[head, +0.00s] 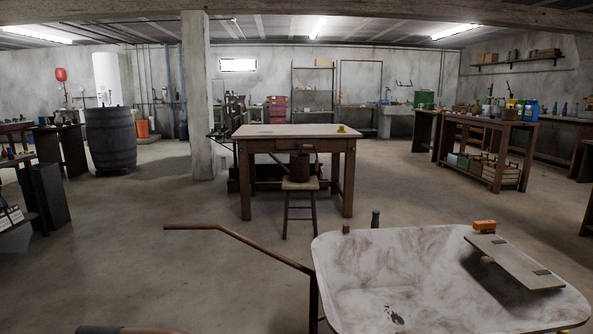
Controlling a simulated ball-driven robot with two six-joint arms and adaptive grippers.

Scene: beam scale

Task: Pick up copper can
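A brown, copper-looking can (299,167) stands on a small stool (300,184) in front of a wooden table. It is small and dark at this distance. Thin parts like a handle or spout seem to stick out from it, but I cannot make them out clearly. Neither of my grippers shows in the head view.
A wooden table (290,131) stands behind the stool. A large pale basin (385,262) fills the lower right, with a board (515,262) and orange object (484,225) on its rim. A brown bent bar (235,237) extends left. Open floor lies at left.

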